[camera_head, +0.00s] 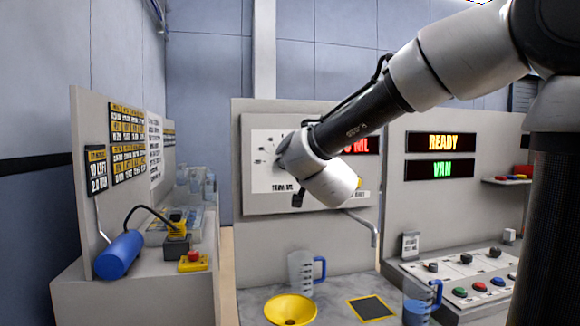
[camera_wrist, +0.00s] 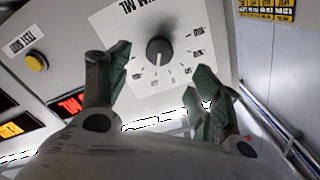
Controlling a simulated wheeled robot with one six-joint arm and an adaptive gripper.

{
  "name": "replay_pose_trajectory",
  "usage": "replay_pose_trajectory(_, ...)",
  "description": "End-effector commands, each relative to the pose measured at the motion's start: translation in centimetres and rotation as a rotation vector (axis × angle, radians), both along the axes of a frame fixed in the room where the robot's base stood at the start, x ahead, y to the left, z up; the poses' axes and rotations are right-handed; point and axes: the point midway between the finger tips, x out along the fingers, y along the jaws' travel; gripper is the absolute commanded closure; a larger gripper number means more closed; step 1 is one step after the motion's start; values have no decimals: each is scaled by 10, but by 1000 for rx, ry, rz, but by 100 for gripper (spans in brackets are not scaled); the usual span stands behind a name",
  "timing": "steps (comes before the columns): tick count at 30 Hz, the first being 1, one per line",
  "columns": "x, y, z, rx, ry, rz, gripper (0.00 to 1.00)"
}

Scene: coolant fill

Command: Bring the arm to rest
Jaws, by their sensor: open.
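My arm reaches in from the upper right in the head view, its wrist in front of the white dial plate (camera_head: 268,165) on the middle panel. My gripper (camera_wrist: 162,72) shows in the wrist view with its two green-grey fingers apart and nothing between them. A dark round knob (camera_wrist: 159,50) on the marked dial plate lies beyond the fingertips. The fingers appear clear of the knob, though the exact gap is hard to tell. In the head view my wrist hides the knob and most of the fingers.
Below the arm stand a jug with a blue handle (camera_head: 301,272), a yellow funnel (camera_head: 290,309) and a yellow-edged dark pad (camera_head: 370,308). Another blue-handled jug (camera_head: 421,302) holds blue liquid. A spout (camera_head: 372,232) juts from the panel. The right display (camera_head: 442,142) reads READY.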

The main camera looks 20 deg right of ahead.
Motion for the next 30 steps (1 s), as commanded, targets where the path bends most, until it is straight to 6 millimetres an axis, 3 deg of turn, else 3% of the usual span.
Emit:
replay_pose_trajectory(4, -9, 0, 0, 0, 0, 0, 36)
replay_pose_trajectory(14, -10, 2, -3, 1, 9, 8, 36)
replay_pose_trajectory(17, -11, 16, -17, -9, 71, 71, 36)
replay_pose_trajectory(20, -21, 46, -56, -78, 218, 225, 36)
replay_pose_trajectory(22, -45, 64, -91, -161, 358, 365, 36)
replay_pose_trajectory(25, -98, 58, -134, -298, 574, 531, 36)
replay_pose_trajectory(28, -163, 18, -168, -436, 797, 625, 36)
replay_pose_trajectory(30, -207, -19, -182, -515, 938, 646, 36)
